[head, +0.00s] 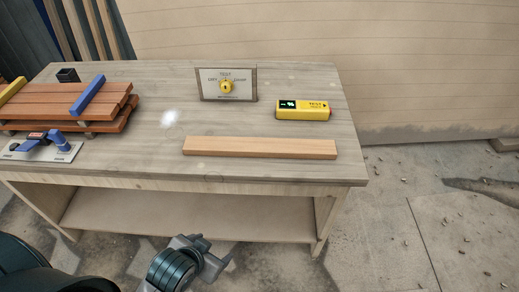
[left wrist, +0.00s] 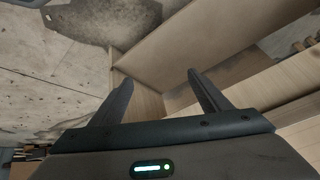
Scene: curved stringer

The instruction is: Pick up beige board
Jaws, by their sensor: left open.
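The beige board (head: 260,148) lies flat near the front edge of the wooden workbench (head: 150,140), in the head view. My left gripper (head: 212,250) is in front of the bench and below its top, apart from the board. In the left wrist view its two fingers (left wrist: 160,95) are spread with nothing between them. The board cannot be made out for certain in the left wrist view. My right gripper is not seen in either view.
A yellow tester (head: 303,110) and a sign panel with a yellow knob (head: 226,86) stand behind the board. Stacked reddish boards (head: 70,102) with blue and yellow bars and a blue clamp tool (head: 45,145) are at the left. A lower shelf (head: 190,215) lies under the benchtop.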

